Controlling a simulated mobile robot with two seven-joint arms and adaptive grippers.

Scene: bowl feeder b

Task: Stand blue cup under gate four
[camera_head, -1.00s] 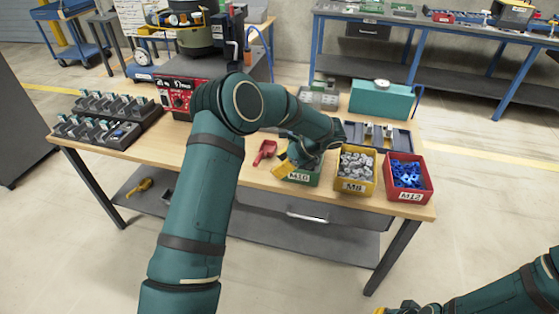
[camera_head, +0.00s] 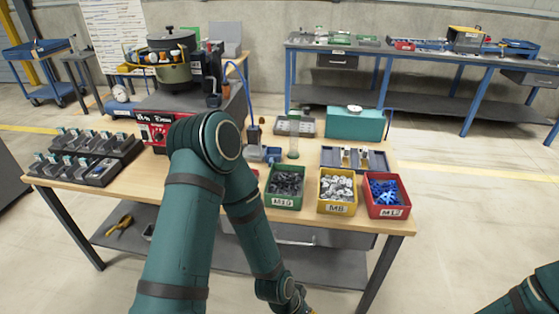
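A small blue object (camera_head: 272,154) stands on the table behind my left arm; it is too small to tell whether it is the blue cup. The rack (camera_head: 82,160) at the table's left holds two rows of dark units with pale tops; I cannot read any gate number. The feeder's round bowl (camera_head: 174,75) stands at the back left above a red control panel (camera_head: 158,131). My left gripper (camera_head: 304,308) is low at the bottom edge, in front of the table and mostly cut off; its opening is hidden. Only my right arm's links show at the lower right.
Green (camera_head: 284,201), yellow (camera_head: 337,207) and red (camera_head: 387,211) bins line the front right edge. Behind them are a grey tray (camera_head: 378,164), a teal box (camera_head: 355,123) and a clear cylinder (camera_head: 294,140). Some table top is bare between the rack and my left arm.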

